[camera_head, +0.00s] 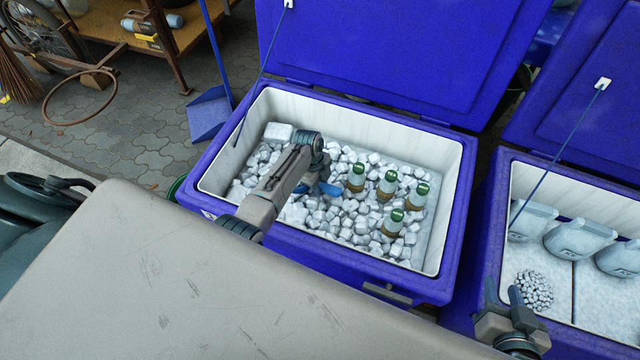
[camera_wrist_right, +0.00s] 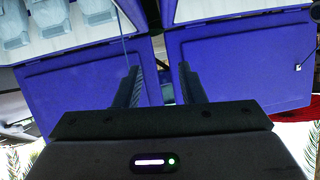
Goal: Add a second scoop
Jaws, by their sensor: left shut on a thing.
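The left blue cooler (camera_head: 225,145) stands open and holds a bed of white ice chunks (camera_head: 335,215). My left arm reaches over its front wall, and my left gripper (camera_head: 318,176) points down into the ice. It is shut on a small blue scoop (camera_head: 329,188), mostly hidden by the wrist and low against the ice. Several green-capped bottles (camera_head: 388,180) stand upright in the ice just right of it. My right gripper (camera_head: 516,297) is at the lower right by the second cooler. The right wrist view shows its fingers (camera_wrist_right: 160,85) apart with nothing between them.
The second blue cooler (camera_head: 490,230) holds pale jugs (camera_head: 580,238) and a cluster of small white balls (camera_head: 534,290). Both lids stand raised. A grey surface (camera_head: 180,290) fills the lower left.

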